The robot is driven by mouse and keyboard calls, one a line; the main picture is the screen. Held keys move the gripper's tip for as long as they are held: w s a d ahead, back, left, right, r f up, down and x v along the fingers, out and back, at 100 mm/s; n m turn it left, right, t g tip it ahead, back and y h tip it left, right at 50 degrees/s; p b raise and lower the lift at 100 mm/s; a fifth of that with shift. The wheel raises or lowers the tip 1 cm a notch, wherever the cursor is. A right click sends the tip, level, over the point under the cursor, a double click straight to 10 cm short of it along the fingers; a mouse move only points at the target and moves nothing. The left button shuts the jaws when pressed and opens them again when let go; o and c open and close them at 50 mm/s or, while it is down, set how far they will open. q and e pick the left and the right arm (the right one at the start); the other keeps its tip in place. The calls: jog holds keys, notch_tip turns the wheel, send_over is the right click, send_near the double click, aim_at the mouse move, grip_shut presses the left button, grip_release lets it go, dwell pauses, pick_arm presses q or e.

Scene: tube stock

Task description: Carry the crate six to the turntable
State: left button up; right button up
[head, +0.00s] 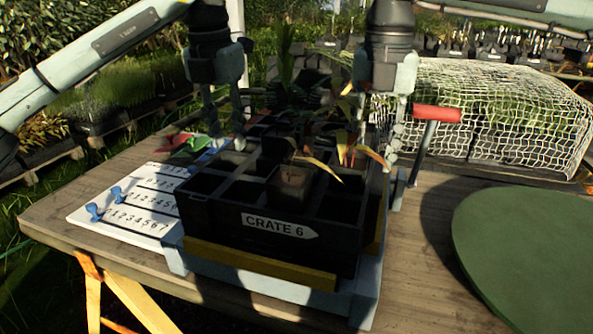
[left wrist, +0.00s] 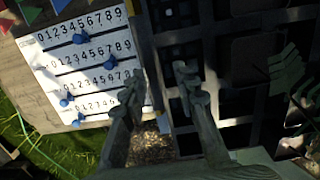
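The black crate six (head: 232,228) has a "CRATE 6" label and stands on a pale blue-grey base on the wooden table. It has several compartments; a pot and plants show in it. The turntable, a green disc (head: 530,255), lies to the right, apart from the crate. My left gripper (head: 223,125) is at the crate's left side with its fingers apart. In the left wrist view my left gripper (left wrist: 158,85) has one finger on each side of the crate's left edge. My right gripper (head: 392,150) is at the crate's right side; its finger gap is unclear.
A white number board (head: 130,208) with blue pegs lies left of the crate. Yellow strips (head: 258,264) flank the crate on the base. A red-topped post (head: 436,115) stands behind at the right. Netted plants (head: 490,120) are at the back right.

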pick_arm(q)
jog(key=shift+f, duration=0.25)
pick_arm(e)
jog(key=shift+f, duration=0.3)
pick_arm(q)
grip_shut()
pick_arm(e)
grip_shut()
pick_arm(q)
jog(key=shift+r, duration=0.15)
pick_arm(e)
jog(key=shift+r, duration=0.15)
